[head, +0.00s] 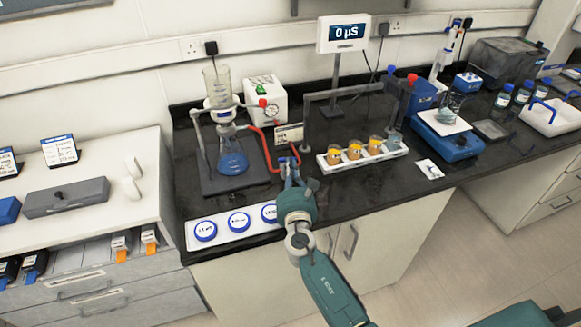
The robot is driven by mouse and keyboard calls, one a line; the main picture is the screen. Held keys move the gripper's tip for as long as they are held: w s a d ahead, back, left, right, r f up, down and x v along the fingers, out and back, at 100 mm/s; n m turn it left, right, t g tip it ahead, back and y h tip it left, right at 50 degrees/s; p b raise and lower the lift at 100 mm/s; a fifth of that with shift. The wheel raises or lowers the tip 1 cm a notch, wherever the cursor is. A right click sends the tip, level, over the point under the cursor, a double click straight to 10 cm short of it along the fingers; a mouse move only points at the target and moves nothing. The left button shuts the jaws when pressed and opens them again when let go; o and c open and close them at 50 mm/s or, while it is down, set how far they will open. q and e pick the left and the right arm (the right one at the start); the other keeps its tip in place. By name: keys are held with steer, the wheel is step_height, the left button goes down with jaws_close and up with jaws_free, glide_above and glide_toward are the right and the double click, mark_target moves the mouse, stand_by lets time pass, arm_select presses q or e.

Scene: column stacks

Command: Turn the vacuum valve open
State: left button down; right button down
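A red vacuum hose (267,152) loops from the filter flask (232,160) and the white pump (267,100) to a small spot on the black bench top. The vacuum valve seems to sit there, on the hose line, with a bit of blue showing; my gripper mostly hides it and its handle angle cannot be read. My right gripper (289,166) reaches in from the front with its fingers at this spot. It is too small to tell whether the fingers touch or grip the valve. My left gripper is out of view.
A white tray with blue-lidded jars (238,222) lies left of my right wrist. A white rack (398,154) of orange-filled cups stands to the right. A meter stand (332,90) rises behind. Bare black bench lies right of the gripper, before the rack.

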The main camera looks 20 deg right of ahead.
steer(key=shift+w+d+r, duration=0.2)
steer(key=shift+d+r, duration=0.2)
steer(key=shift+d, duration=0.05)
steer(key=shift+s, duration=0.1)
steer(key=shift+s+a+f, duration=0.1)
steer(key=shift+s+f, duration=0.15)
steer(key=shift+s, duration=0.25)
steer(key=s, duration=0.2)
steer(key=s+a, duration=0.1)
steer(key=s, duration=0.3)
steer(key=shift+s+a, duration=0.2)
steer(key=shift+a, duration=0.15)
steer(key=shift+s+a+f, duration=0.1)
steer(key=shift+s+f, duration=0.05)
steer(key=shift+s, duration=0.15)
